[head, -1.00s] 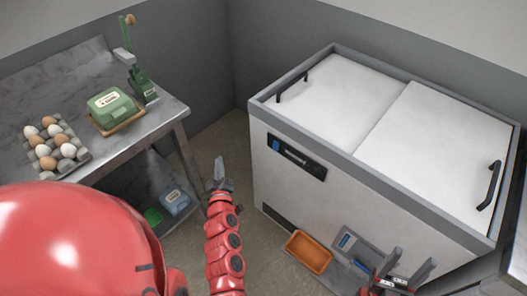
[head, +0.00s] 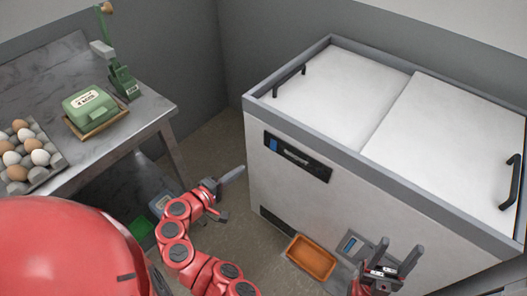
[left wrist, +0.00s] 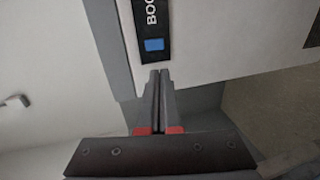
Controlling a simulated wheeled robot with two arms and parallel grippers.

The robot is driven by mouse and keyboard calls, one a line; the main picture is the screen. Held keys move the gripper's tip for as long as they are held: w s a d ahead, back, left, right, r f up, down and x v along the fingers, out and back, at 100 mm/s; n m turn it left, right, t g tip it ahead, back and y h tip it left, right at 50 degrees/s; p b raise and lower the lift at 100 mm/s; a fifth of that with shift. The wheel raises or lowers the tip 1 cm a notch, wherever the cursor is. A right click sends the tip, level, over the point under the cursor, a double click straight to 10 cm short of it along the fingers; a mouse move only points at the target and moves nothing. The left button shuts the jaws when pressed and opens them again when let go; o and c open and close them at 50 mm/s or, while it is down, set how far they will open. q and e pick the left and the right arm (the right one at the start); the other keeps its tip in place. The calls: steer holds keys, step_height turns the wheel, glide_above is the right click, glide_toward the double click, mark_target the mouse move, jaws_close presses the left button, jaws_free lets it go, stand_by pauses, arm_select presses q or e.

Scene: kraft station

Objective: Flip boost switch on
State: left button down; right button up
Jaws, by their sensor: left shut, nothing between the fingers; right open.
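The black boost panel (head: 308,162) is on the front of the white chest freezer (head: 290,195). The blue boost switch (head: 273,145) sits at its left end. In the left wrist view the blue switch (left wrist: 154,44) shows beside partly cut-off white lettering. I cannot tell the switch's position. My left gripper (head: 240,170) is shut and empty, left of and a little below the switch. In the left wrist view its fingertips (left wrist: 160,72) line up with the switch but appear apart from it. My right gripper (head: 399,250) is open and empty, low before the freezer's front.
A metal table (head: 160,108) at left holds an egg tray (head: 45,178), a green box (head: 90,103) and a green press-like device (head: 122,80). An orange tray (head: 311,258) is low by the freezer. Floor shows between table and freezer.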

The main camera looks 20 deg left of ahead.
stand_by(0.3)
arm_select(q)
steer(key=p, duration=0.3)
glide_toward(272, 147)
steer(key=x, duration=0.5)
steer(key=shift+w+f, duration=0.3)
steer(key=shift+w+d+f, duration=0.15)
steer(key=shift+w+f, duration=0.05)
steer(key=shift+w, duration=0.35)
steer(key=shift+f+b, duration=0.2)
steer(key=shift+b, duration=0.1)
steer(key=t+b, duration=0.1)
steer(key=b, duration=0.5)
steer(key=t+h+b, duration=0.1)
steer(key=t+b, duration=0.1)
steer(key=b, duration=0.4)
steer(key=shift+w+d+b, duration=0.2)
steer(key=shift+w+b, duration=0.05)
steer(key=shift+b, duration=0.1)
